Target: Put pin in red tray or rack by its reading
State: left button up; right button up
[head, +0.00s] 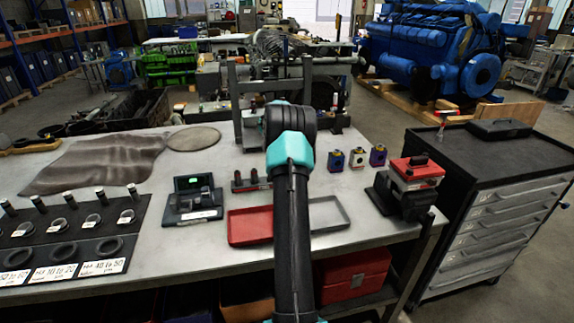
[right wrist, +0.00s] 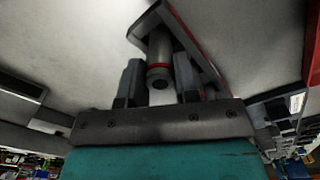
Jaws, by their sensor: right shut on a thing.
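In the right wrist view my right gripper (right wrist: 159,84) is shut on a grey metal pin (right wrist: 160,52) with a red ring. The pin lies close to a dark holder with a red edge (right wrist: 197,35); I cannot tell whether they touch. In the head view my arm hides the right gripper and the pin. The red tray (head: 240,227) lies left of the arm, empty where visible. The black rack (head: 70,240) with white labels and several posts is at the left. A gauge (head: 193,200) shows a small green display, too small to read. My left gripper is out of view.
A red-based holder with dark pins (head: 250,185) stands behind the red tray. A grey tray (head: 345,222) lies right of the arm. Three small coloured blocks (head: 357,158) and a red-topped device (head: 416,172) stand further right. A brown cloth (head: 95,165) covers the left back.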

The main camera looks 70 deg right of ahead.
jog(key=shift+f, duration=0.2)
jog(key=o, duration=1.5)
jog(key=shift+c, duration=0.2)
jog(key=shift+r, duration=4.05)
jog(key=shift+w, duration=0.1)
